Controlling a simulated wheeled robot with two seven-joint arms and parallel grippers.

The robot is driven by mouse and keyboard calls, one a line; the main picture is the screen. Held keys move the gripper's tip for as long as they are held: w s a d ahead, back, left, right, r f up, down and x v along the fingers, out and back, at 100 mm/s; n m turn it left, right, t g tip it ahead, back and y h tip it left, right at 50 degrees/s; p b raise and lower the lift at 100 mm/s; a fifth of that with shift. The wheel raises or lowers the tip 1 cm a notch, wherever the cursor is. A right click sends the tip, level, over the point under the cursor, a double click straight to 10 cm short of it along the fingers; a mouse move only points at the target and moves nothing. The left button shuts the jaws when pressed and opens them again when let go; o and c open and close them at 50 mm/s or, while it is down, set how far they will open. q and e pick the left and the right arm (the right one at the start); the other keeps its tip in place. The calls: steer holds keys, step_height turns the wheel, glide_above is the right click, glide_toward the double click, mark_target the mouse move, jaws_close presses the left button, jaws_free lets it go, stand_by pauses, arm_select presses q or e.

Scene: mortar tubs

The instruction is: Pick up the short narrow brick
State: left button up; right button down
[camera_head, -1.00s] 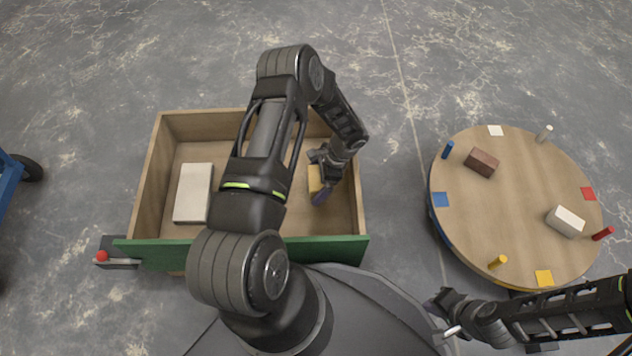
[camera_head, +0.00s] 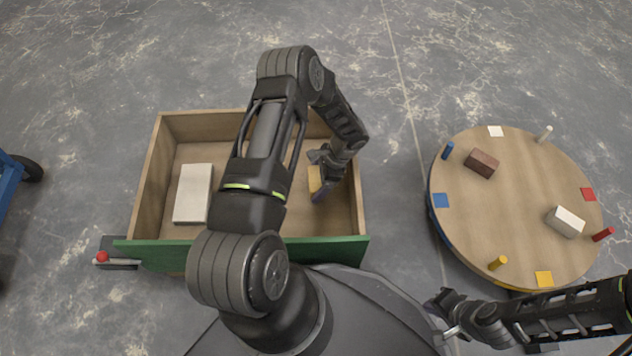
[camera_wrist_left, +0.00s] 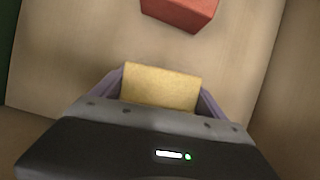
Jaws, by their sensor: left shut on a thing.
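A small yellow brick (camera_head: 314,179) is in the right part of the wooden drawer, partly hidden by my left gripper. In the left wrist view the yellow brick (camera_wrist_left: 161,87) sits between the two purple fingers. My left gripper (camera_head: 320,188) is shut on it; I cannot tell whether the brick touches the drawer floor. A red brick (camera_wrist_left: 181,12) lies just beyond it in the left wrist view, hidden by my arm in the head view. My right gripper (camera_head: 438,308) is at the lower right, away from the bricks; its jaws are too small to read.
The drawer (camera_head: 145,190) has a green front wall (camera_head: 330,249) and holds a long whitish brick (camera_head: 194,193) at left. A round table (camera_head: 505,215) at right carries a brown brick (camera_head: 482,163), a white brick (camera_head: 566,221), coloured pegs and squares. A red-knobbed lever (camera_head: 102,256) is beside the drawer.

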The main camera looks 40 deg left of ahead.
mark_target(316, 178)
arm_select(q)
steer(key=c, duration=0.5)
step_height(316, 178, up, 10)
steer(key=p, duration=0.4)
stand_by(0.6)
steer(key=shift+m+t, duration=0.3)
steer(key=shift+m, duration=0.5)
steer(key=s+d+v, duration=0.1)
steer(key=d+v, duration=0.1)
steer(key=v, duration=1)
steer(key=s+d+v, duration=0.1)
steer(key=d+v, duration=0.1)
steer(key=v, duration=1)
steer(key=s+d+f+v, duration=0.1)
steer(key=d+v, duration=0.1)
steer(key=v, duration=1)
steer(key=shift+s+d+r, duration=0.2)
steer(key=shift+d+r, duration=0.05)
